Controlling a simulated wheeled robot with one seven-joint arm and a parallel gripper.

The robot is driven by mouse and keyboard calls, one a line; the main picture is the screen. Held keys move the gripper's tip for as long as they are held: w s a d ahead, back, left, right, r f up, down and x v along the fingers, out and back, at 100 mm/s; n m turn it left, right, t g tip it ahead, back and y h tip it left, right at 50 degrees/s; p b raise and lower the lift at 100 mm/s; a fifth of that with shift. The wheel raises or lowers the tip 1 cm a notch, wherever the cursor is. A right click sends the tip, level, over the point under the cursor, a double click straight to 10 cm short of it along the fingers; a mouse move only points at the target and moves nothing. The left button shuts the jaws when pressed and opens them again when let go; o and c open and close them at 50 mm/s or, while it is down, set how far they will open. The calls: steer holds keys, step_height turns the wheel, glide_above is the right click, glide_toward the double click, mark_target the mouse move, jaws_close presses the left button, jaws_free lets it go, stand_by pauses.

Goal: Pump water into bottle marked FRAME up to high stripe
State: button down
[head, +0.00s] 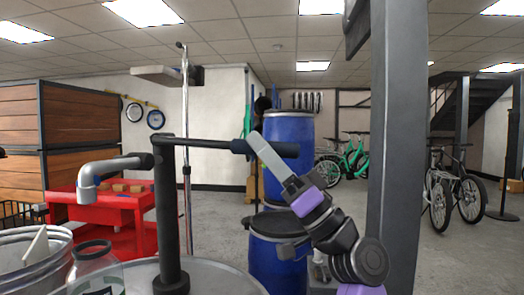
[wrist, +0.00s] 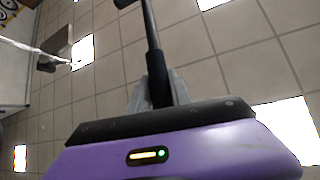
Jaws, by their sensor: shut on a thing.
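A hand pump (head: 168,220) stands on a pale round drum top (head: 215,272). Its grey spout (head: 110,167) bends down at the left. Its dark lever (head: 205,144) runs right, nearly level. My gripper (head: 255,147) is shut on the lever's black grip, which also shows between my fingers in the wrist view (wrist: 160,80). A clear glass bottle (head: 93,270) with a dark rim stands below the spout at the lower left. Its lower part is cut off by the picture edge, so its marking, stripes and water level cannot be read. No water stream shows.
A grey bucket (head: 35,265) with something pale in it is left of the bottle. A red workbench (head: 115,207) stands behind. Blue barrels (head: 288,150) stand behind my arm, and a grey pillar (head: 398,150) rises close at the right. Bikes (head: 450,190) are farther back.

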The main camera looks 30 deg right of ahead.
steer(key=shift+f, duration=0.3)
steer(key=c, duration=1.4)
jaws_free()
steer(key=shift+o, duration=1.2)
steer(key=shift+r, duration=0.1)
steer(key=v, duration=0.8)
steer(key=shift+b, duration=0.35)
